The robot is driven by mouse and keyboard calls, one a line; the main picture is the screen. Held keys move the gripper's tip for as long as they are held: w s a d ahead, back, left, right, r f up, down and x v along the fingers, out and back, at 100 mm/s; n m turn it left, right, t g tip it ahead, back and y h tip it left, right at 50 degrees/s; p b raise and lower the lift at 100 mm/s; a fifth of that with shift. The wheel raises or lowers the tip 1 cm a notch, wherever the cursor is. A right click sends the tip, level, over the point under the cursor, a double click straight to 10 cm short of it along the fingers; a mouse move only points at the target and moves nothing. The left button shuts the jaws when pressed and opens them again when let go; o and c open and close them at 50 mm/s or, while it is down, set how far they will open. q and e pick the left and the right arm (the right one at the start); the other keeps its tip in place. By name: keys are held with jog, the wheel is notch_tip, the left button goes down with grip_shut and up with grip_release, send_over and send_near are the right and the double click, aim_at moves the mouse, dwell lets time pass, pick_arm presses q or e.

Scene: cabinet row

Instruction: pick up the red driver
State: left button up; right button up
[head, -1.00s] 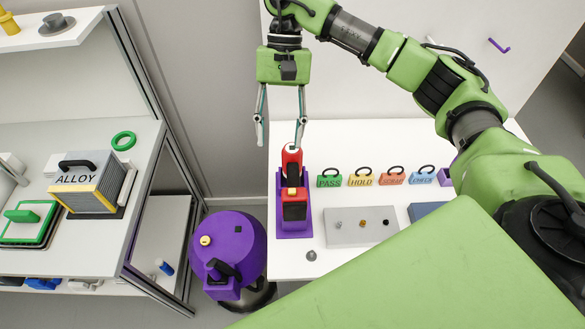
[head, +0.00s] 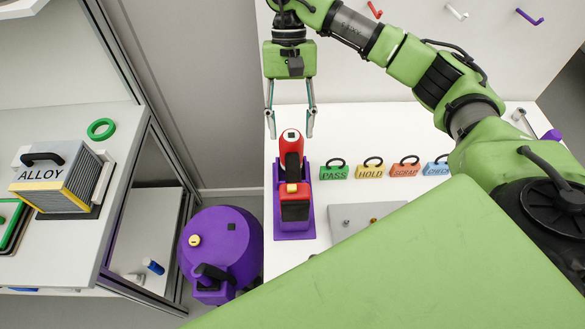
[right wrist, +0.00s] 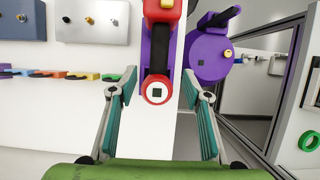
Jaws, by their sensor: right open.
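The red driver (head: 292,140) stands in a purple holder (head: 294,232) on the white table; it has a red top, a black grip and a red and black lower block. My right gripper (head: 290,133) is open, its two fingers hanging down on either side of the driver's red top in the head view. In the right wrist view, the driver's round red end (right wrist: 157,89) lies between the spread fingers (right wrist: 160,115), with nothing gripped. Whether a finger touches it I cannot tell. My left gripper is out of view.
Labelled tags, including a green PASS tag (head: 334,172), line up right of the driver. A grey plate (head: 350,218) lies nearer. A purple round canister (head: 222,245) stands left of the table. A shelf at left bears the ALLOY box (head: 58,177) and a green ring (head: 101,129).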

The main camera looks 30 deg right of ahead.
aim_at(293, 160)
jog(key=p+x, duration=0.1)
jog(key=x, duration=0.4)
jog(key=shift+d+f, duration=0.1)
jog(key=shift+s+f+p, duration=0.2)
jog(key=shift+f+p, duration=0.25)
jog(key=shift+p, duration=0.1)
jog(key=p+x, duration=0.2)
jog(key=x, duration=0.1)
jog(key=shift+w+f, duration=0.1)
jog(key=shift+f, duration=0.7)
jog(key=c, duration=1.2)
jog(key=shift+r, duration=0.1)
